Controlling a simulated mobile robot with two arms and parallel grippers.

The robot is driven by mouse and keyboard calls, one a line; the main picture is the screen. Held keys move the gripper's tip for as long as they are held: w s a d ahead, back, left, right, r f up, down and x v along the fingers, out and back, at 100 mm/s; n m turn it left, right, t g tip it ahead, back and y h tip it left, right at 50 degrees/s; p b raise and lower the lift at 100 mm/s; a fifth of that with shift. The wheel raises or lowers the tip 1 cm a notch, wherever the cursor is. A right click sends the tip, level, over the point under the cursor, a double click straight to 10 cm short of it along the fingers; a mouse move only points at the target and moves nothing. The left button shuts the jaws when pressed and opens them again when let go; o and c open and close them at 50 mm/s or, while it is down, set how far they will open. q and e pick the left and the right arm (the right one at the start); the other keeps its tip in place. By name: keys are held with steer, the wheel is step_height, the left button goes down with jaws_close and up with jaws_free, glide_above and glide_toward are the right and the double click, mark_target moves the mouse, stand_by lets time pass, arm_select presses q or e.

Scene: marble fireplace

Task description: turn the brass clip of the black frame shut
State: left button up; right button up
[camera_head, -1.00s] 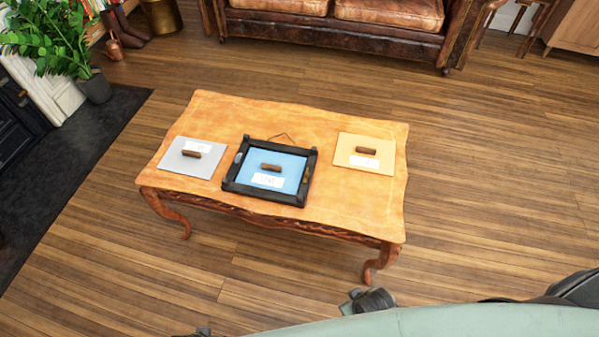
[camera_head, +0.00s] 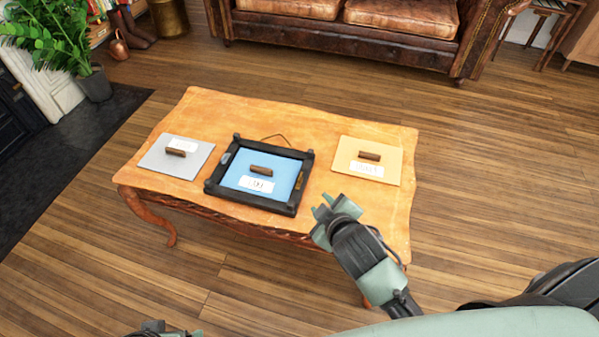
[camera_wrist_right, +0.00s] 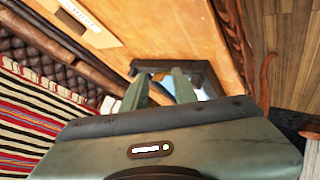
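The black frame (camera_head: 208,186) lies flat on the wooden table, around a blue panel (camera_head: 238,179) with a brown handle and white label. A small brass clip (camera_head: 299,181) shows on its right rail; I cannot tell its exact angle. A greyish clip (camera_head: 227,158) is on the left rail. My right gripper (camera_head: 326,207) is open and empty, right of and nearer than the frame, apart from it. In the right wrist view its spread fingers (camera_wrist_right: 160,88) point toward the frame (camera_wrist_right: 149,67), partly hiding it.
A grey panel (camera_head: 158,159) lies left of the frame and a tan panel (camera_head: 345,152) lies right of it, each with a handle and label. The table (camera_head: 310,118) has bare room behind the frame. A leather sofa (camera_head: 300,37) stands behind.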

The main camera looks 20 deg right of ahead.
steer(key=w+a+r+n+t+y, duration=0.4)
steer(key=w+a+r+n, duration=0.2)
steer(key=r+n, duration=0.25)
steer(key=w+a+r+n+t+y, duration=0.35)
steer(key=w+a+r+n, duration=0.3)
steer(key=r, duration=0.25)
steer(key=s+a+r+n+g+y, duration=0.1)
steer(key=s+a+n+g+y, duration=0.1)
steer(key=a+n+g+y, duration=0.75)
steer(key=s+a+r+n+y, duration=0.2)
steer(key=a+n, duration=0.4)
steer(key=n, duration=0.8)
steer(key=n+g+h+b, duration=0.2)
steer(key=n+g+h, duration=0.6)
steer(key=n+h, duration=1.05)
glide_above(300, 175)
step_height(300, 175, down, 16)
steer(key=shift+f, duration=0.1)
steer(key=shift+d+f, duration=0.2)
steer(key=shift+f, duration=0.05)
step_height(300, 175, down, 6)
steer(key=shift+a+f+b, duration=0.1)
steer(key=shift+b, duration=0.3)
steer(key=shift+f, duration=0.4)
arm_select(q)
steer(key=shift+d+r+t, duration=0.1)
steer(key=shift+r+t, duration=0.2)
steer(key=shift+r, duration=0.2)
